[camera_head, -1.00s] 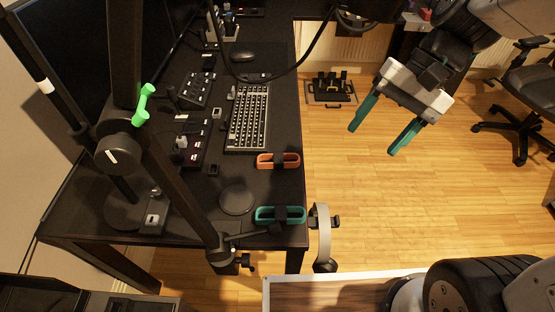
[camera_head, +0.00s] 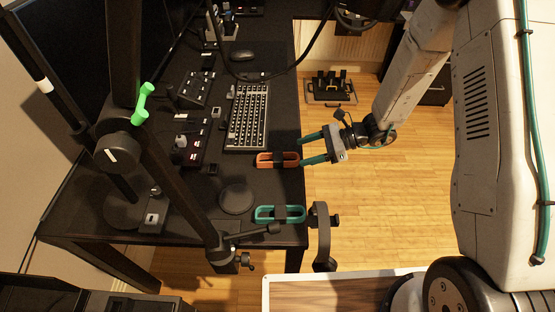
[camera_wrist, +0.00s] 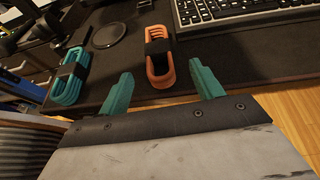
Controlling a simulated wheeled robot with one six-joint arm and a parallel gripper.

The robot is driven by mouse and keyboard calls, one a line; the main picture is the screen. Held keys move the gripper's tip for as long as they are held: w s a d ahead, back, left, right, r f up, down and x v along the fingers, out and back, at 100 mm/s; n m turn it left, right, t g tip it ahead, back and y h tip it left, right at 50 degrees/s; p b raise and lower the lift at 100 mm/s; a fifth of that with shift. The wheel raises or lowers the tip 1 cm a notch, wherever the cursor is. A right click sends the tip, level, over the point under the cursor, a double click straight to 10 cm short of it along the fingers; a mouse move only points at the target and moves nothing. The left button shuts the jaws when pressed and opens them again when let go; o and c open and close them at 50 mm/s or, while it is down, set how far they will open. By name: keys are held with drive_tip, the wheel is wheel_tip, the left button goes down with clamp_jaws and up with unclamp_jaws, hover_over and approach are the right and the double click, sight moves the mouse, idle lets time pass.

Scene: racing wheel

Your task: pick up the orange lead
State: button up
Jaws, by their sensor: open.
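The orange lead (camera_head: 264,160) is a coiled bundle with a black band around its middle. It lies near the right edge of the black desk, in front of the keyboard. In the wrist view the orange lead (camera_wrist: 154,72) lies ahead of the fingers, between their lines. My gripper (camera_head: 300,149) is open, with teal fingers pointing at the lead's right end from the desk's edge. I cannot tell whether a fingertip touches the lead.
A teal lead (camera_head: 265,214) with a black band lies nearer on the desk (camera_head: 213,178). A keyboard (camera_head: 247,118) lies beyond the orange lead. A round black disc (camera_head: 236,200) and a dark stand arm (camera_head: 180,185) are to the left.

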sight(286, 156)
drive_tip(key=x, duration=0.7)
drive_tip(key=shift+s+a, duration=0.1)
drive_tip(key=shift+a, duration=0.15)
drive_tip(key=c, duration=1.1)
